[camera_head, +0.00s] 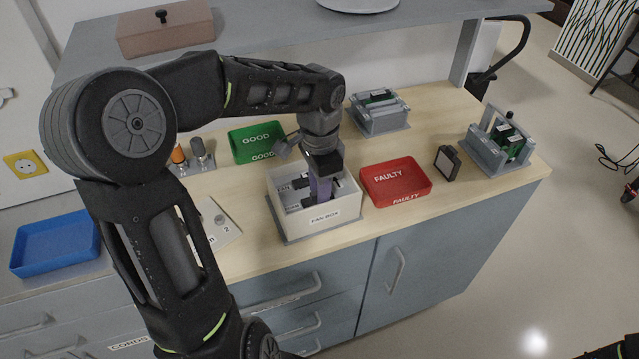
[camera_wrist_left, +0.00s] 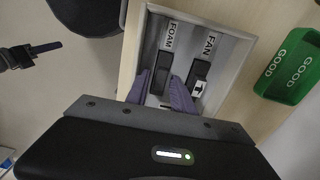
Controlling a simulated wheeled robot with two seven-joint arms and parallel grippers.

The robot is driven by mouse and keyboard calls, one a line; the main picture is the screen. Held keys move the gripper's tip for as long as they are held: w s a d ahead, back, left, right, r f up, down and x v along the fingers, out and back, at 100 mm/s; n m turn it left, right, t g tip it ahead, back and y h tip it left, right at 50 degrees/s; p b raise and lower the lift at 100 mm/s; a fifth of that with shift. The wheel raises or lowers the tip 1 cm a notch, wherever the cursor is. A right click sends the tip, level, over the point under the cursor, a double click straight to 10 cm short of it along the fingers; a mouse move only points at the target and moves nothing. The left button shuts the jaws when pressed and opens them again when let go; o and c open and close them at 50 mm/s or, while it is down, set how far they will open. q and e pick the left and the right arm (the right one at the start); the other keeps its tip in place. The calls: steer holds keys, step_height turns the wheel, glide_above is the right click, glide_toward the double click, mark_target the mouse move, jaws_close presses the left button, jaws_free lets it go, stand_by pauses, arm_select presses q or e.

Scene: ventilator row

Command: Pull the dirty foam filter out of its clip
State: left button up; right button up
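The white fan box (camera_head: 334,212) stands on the counter, with compartments labelled FOAM and FAN in the left wrist view (camera_wrist_left: 228,38). A dark block, apparently the foam filter in its clip (camera_wrist_left: 161,72), sits by the FOAM label. Its dirt and the clip's details are too small to tell. My left gripper (camera_head: 320,188) points down into the box. In the wrist view its purple fingers (camera_wrist_left: 160,80) are apart, one on either side of the dark block; I see no clear contact. A dark part at the wrist view's left edge may be my right gripper; its fingers are unclear.
A green GOOD tray (camera_head: 256,142) is behind the box and a red FAULTY tray (camera_head: 396,183) to its right. A small dark framed piece (camera_head: 447,163) and two grey fixtures (camera_head: 378,112) (camera_head: 497,143) stand further right. A shelf (camera_head: 280,32) overhangs the back.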

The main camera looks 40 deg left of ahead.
arm_select(q)
steer(key=shift+c, duration=0.2)
jaws_close()
steer(key=shift+c, duration=1.8)
jaws_free()
jaws_close()
steer(key=shift+r, duration=0.2)
steer(key=shift+r+p, duration=3.2)
steer(key=shift+r, duration=0.7)
